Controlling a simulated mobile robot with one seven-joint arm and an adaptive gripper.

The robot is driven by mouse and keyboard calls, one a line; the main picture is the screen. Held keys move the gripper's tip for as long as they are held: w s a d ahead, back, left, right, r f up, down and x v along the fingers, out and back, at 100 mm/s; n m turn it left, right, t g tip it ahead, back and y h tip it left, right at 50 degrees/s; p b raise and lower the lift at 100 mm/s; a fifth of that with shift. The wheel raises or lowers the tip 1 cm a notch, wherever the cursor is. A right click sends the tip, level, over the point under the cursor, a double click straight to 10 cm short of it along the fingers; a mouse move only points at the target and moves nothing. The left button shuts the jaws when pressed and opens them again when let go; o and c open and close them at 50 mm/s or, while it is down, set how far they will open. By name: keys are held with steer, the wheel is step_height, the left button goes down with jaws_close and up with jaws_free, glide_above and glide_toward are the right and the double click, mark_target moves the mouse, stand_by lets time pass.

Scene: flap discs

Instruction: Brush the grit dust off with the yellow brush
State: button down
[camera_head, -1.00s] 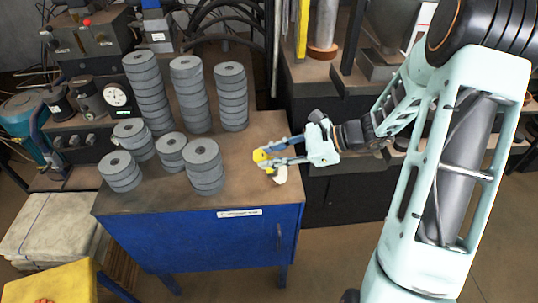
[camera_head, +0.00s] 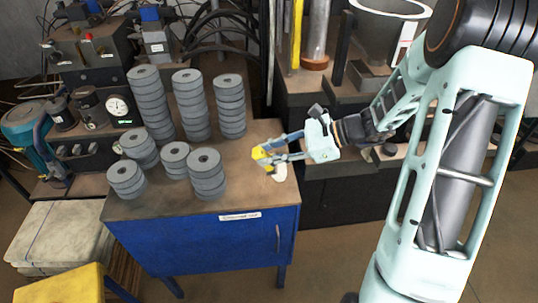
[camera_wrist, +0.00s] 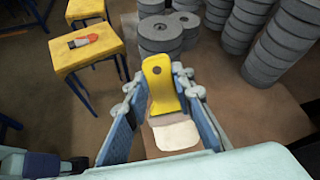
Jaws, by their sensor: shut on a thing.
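The yellow brush (camera_wrist: 161,82) is held between the two fingers of my gripper (camera_wrist: 165,104). Its pale bristle end (camera_wrist: 176,134) points back toward my wrist in the wrist view. In the head view my gripper (camera_head: 268,155) is shut on the yellow brush (camera_head: 261,154) over the right part of the blue cabinet's top (camera_head: 238,185). The bristles (camera_head: 279,173) hang below the fingers; I cannot tell whether they touch the top. Brownish dust colours the top. Several stacks of grey flap discs (camera_head: 206,175) stand left of my gripper.
Tall disc stacks (camera_head: 190,105) stand at the back of the top. A gauge and a dark machine (camera_head: 88,100) are behind at left. A yellow stool (camera_head: 62,285) stands at the front left, with an orange-and-grey item (camera_wrist: 84,41) on a stool.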

steer(key=shift+r+p, duration=0.3)
steer(key=shift+r, duration=0.4)
